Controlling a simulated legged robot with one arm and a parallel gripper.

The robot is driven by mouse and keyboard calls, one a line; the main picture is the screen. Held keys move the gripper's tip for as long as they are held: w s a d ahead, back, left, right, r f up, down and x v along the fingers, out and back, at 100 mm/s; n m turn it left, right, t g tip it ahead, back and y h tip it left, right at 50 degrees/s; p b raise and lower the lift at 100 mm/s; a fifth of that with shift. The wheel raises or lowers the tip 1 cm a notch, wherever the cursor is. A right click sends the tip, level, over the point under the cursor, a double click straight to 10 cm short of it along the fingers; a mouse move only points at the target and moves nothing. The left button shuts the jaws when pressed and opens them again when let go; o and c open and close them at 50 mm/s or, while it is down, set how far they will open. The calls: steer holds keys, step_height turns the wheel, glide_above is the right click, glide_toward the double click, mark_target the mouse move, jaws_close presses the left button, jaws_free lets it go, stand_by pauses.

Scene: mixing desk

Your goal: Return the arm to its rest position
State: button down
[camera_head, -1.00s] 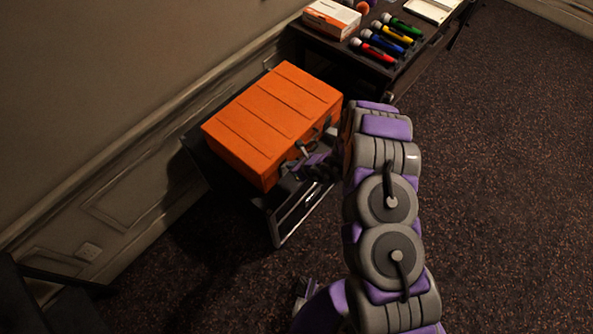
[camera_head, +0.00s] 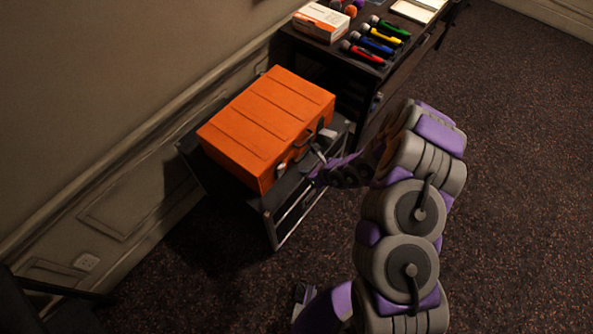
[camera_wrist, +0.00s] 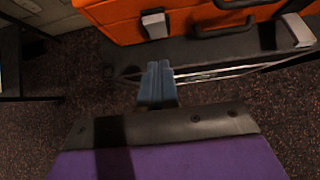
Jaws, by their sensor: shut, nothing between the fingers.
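My arm, in grey and purple segments, rises at the right of the head view and bends left toward an orange case. My gripper (camera_wrist: 157,84) is shut and empty in the wrist view, its two fingers side by side. It points at the front of the case's stand, apart from the case. In the head view the gripper (camera_head: 318,172) is small and dark near the case's front and its jaws are hard to make out. The closed orange case (camera_head: 265,125) has a handle and latches on its front side; its lower front also shows in the wrist view (camera_wrist: 185,22).
The case lies on a dark low stand (camera_head: 283,225) by the wall. Behind it is a dark desk (camera_head: 335,85) with a white-orange box (camera_head: 320,22) and several coloured microphones (camera_head: 376,40). Carpet (camera_head: 520,150) to the right is clear.

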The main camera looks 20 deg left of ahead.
steer(key=v, duration=0.4)
steer(key=shift+s+r, duration=0.1)
steer(key=shift+s, duration=0.05)
steer(key=s+a+r+n+y, duration=0.1)
steer(key=a+r+n, duration=0.15)
steer(key=r, duration=0.55)
steer(key=s+a+r+n+g+y, duration=0.15)
steer(key=r+n, duration=0.25)
steer(key=r, duration=0.4)
steer(key=s+a+r+n+y, duration=0.1)
steer(key=a+r+n+y, duration=0.15)
steer(key=r, duration=0.45)
steer(key=s+d+r+n+g+h+b, duration=0.1)
steer(key=s+r+n+g, duration=0.1)
steer(key=s+r+n, duration=0.45)
steer(key=s+d+r+n+h+b, duration=0.1)
steer(key=s+d+n+h, duration=0.2)
steer(key=s+d+h, duration=0.3)
steer(key=s+d+r+n+g+h, duration=0.1)
steer(key=s+d+n+h, duration=0.3)
steer(key=s+d, duration=1.2)
steer(key=d+r+h, duration=0.1)
steer(key=d+h, duration=0.1)
steer(key=d, duration=0.4)
steer(key=shift+s+b, duration=0.35)
steer(key=shift+s, duration=0.05)
